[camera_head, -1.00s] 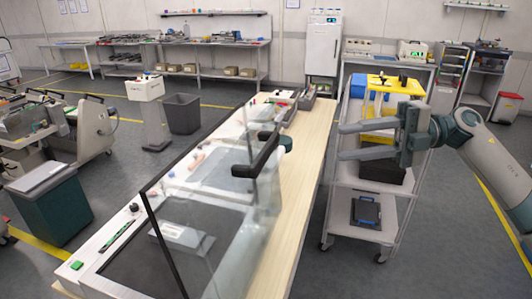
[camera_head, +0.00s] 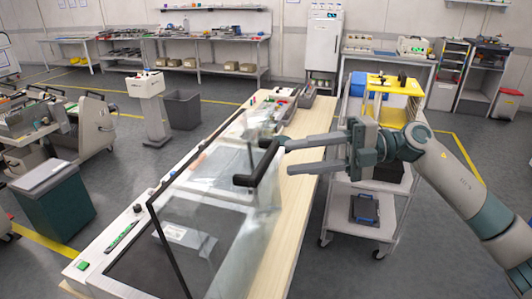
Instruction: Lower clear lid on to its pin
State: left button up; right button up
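The clear lid (camera_head: 215,215) stands raised and tilted over the machine at the front end of the bench. It has a dark edge strip on its near side and a black bar handle (camera_head: 262,165) on its upper part. My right gripper (camera_head: 292,157) is open, with its two grey fingers pointing left at the handle. The fingertips are close to the handle's right side; I cannot tell whether they touch it. Nothing shows between the fingers. I cannot make out the pin for certain. My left gripper is not in view.
The wooden bench top (camera_head: 306,160) is clear to the right of the lid. A green bin (camera_head: 55,205) stands on the floor at the left.

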aim_at(270, 161)
jog(key=a, duration=0.2)
jog(key=a+p, duration=0.2)
jog(key=a, duration=0.1)
jog(key=shift+s+a+f, duration=0.1)
jog(key=shift+s+a, duration=0.15)
jog(key=shift+a, duration=0.1)
jog(key=shift+a+f, duration=0.25)
jog(key=shift+a, duration=0.55)
grip_shut()
